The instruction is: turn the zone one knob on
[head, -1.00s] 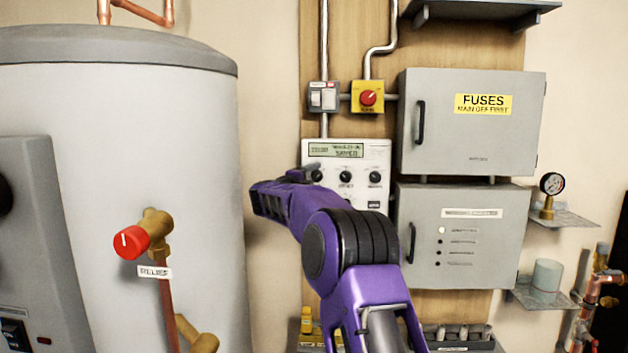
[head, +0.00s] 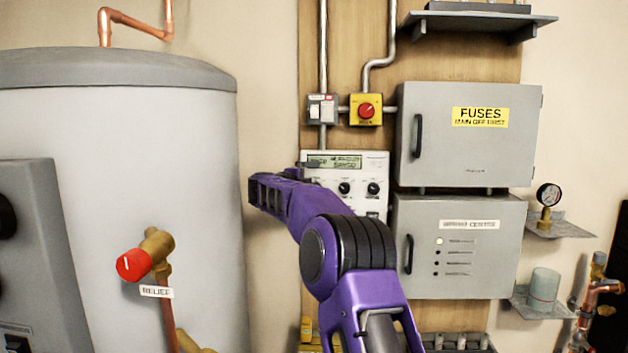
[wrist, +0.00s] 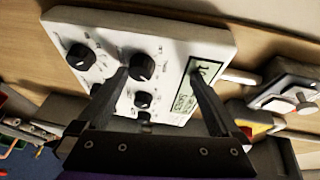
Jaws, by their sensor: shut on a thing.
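The white control panel (head: 372,163) with a green display (head: 335,162) is on the wooden board in the head view. Two of its dark knobs show there, a middle one (head: 344,188) and a right one (head: 374,188). My gripper hides the area to their left. In the wrist view several black knobs show, one large knob (wrist: 142,67) near my left finger and a smaller one (wrist: 142,100) between the fingers. My gripper (wrist: 158,72) is at the panel, shut on a knob. Exactly which knob and its label cannot be read.
A grey switch (head: 322,108) and a yellow box with a red knob (head: 366,107) are above the panel. The fuse box (head: 440,150) and a lower grey box (head: 500,265) stand close on the right. A tank with a red relief knob (head: 133,264) is on the left.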

